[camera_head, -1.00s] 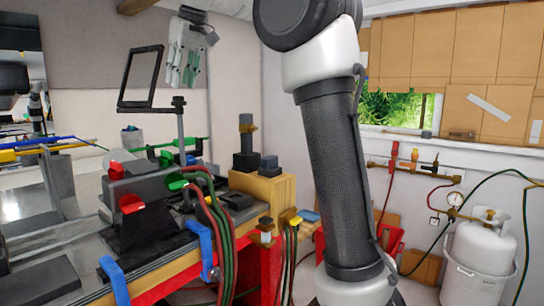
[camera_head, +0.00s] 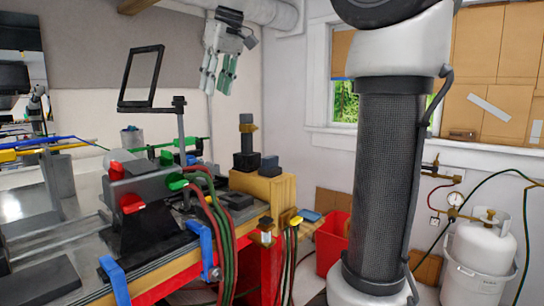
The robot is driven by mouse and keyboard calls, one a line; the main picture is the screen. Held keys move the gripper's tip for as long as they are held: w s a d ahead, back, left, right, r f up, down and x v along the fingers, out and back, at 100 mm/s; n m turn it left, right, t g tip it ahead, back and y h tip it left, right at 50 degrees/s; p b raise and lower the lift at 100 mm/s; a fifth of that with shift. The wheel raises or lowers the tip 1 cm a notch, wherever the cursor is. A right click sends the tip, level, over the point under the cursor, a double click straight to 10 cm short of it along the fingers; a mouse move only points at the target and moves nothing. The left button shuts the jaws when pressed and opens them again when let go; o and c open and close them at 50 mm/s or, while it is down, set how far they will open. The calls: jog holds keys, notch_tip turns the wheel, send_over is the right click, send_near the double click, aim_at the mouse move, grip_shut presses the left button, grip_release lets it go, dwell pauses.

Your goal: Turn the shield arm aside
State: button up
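The shield is a black rectangular frame (camera_head: 141,78) with a see-through pane, standing tilted above the bench at left. Its upright grey post (camera_head: 181,135) with a dark clamp on top (camera_head: 179,101) rises from the bench just right of the frame. My gripper (camera_head: 216,85) hangs up and to the right of the frame, fingers pointing down, with green pads. The fingers are apart with nothing between them. It appears clear of the frame and post in the picture; the depth gap cannot be told.
A grey burner machine with red and green knobs (camera_head: 132,203) and hoses stands on the bench below the frame. A wooden block (camera_head: 268,190) holds dark fittings to the right. A red bin (camera_head: 331,243) and a white gas cylinder (camera_head: 485,248) stand further right.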

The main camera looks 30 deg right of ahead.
jog(key=s+d+f, duration=0.3)
jog(key=s+f, duration=0.4)
jog(key=f, duration=0.1)
jog(key=s+d+f+m, duration=0.1)
jog(key=s+d+f, duration=0.2)
jog(key=s+f, duration=0.4)
jog(key=shift+s+d+f+m+h, duration=0.2)
jog(key=shift+s+f+m+h, duration=0.15)
jog(key=shift+f, duration=0.3)
